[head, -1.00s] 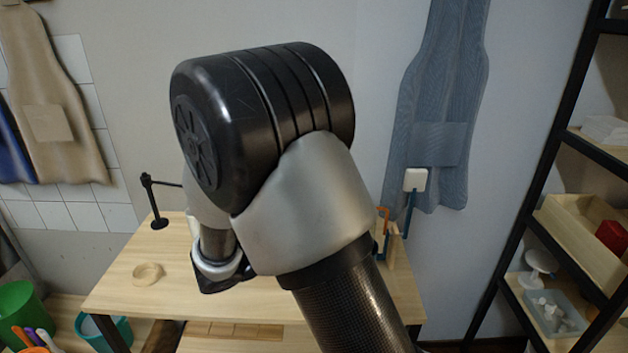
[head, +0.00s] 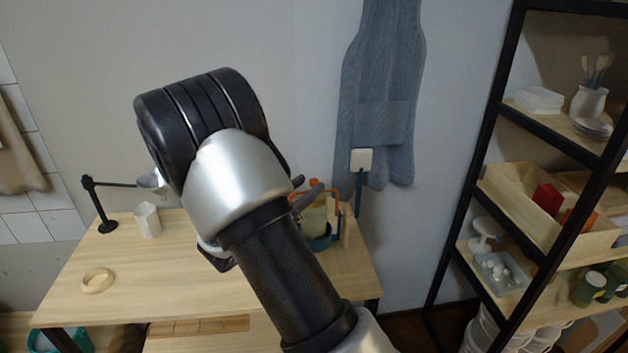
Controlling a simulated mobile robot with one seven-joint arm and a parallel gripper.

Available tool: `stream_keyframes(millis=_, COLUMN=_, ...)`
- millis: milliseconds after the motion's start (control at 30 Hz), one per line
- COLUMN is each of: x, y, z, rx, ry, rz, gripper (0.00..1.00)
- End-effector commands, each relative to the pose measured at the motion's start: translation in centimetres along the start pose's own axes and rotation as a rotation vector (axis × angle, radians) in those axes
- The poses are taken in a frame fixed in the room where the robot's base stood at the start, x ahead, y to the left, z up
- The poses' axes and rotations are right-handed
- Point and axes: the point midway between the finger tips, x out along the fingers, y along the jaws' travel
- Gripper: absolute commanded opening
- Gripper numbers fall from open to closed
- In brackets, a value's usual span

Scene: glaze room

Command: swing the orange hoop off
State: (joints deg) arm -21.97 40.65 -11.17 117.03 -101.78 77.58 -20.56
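The orange hoop (head: 334,193) shows only in part in the head view, at the back right of the table, just right of my arm. It stands over a pale yellow-green block or jar (head: 314,219) in a blue holder (head: 321,243). Its left side is hidden. My gripper (head: 304,191) is mostly hidden behind my own arm. Two dark finger-like tips seem to show beside the arm, just left of the hoop. I cannot tell whether they touch it or how wide they are apart.
The wooden table (head: 150,275) holds a wooden ring (head: 97,281), a white cup (head: 147,220) and a black stand (head: 105,223). A blue-handled tool with a white head (head: 361,161) stands behind the holder. A black shelf rack (head: 487,170) is at right. The table's front middle is clear.

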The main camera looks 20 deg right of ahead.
Motion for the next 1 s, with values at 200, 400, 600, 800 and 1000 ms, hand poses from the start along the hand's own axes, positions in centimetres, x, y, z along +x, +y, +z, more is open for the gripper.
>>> stream_keyframes(millis=200, x=2.9, y=-0.1, z=0.0, rx=0.000, ry=0.000, rz=-0.001, gripper=0.38)
stream_keyframes(millis=400, x=3.6, y=0.0, z=0.0, rx=0.000, ry=0.001, rz=0.000, gripper=0.38)
stream_keyframes(millis=600, x=3.6, y=0.0, z=0.0, rx=0.000, ry=0.001, rz=0.000, gripper=0.38)
stream_keyframes(millis=800, x=3.6, y=0.0, z=0.0, rx=0.000, ry=0.001, rz=0.000, gripper=0.04)
stream_keyframes(millis=1000, x=3.6, y=0.0, z=0.0, rx=-0.001, ry=0.001, rz=0.000, gripper=0.00)
